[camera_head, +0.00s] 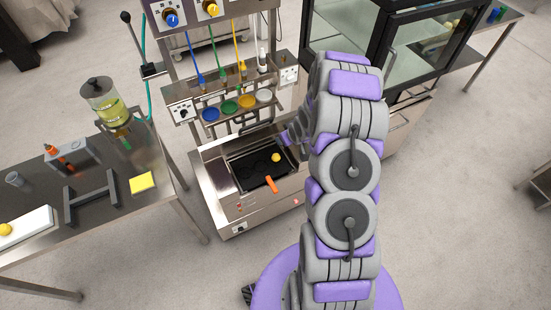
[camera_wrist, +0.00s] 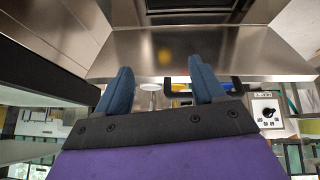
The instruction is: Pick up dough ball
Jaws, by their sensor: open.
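A small yellow dough ball (camera_head: 276,157) sits on the black tray (camera_head: 249,178) of the low steel machine, toward the tray's right side. Another yellow ball (camera_head: 5,229) rests on a white board at the far left. My gripper (camera_head: 288,139) is at the machine's right side, partly hidden by my arm. In the wrist view its two blue-grey fingers (camera_wrist: 162,82) stand wide apart with nothing held between them. I cannot make out the dough ball itself in the wrist view; a blurred yellow spot shows on the steel.
An orange handle (camera_head: 271,185) sticks out at the tray's front. Bowls in several colours (camera_head: 230,107) stand on a shelf behind. A steel table (camera_head: 100,220) with a dispenser (camera_head: 108,105) is at left. A glass-doored cabinet (camera_head: 413,58) stands behind my arm.

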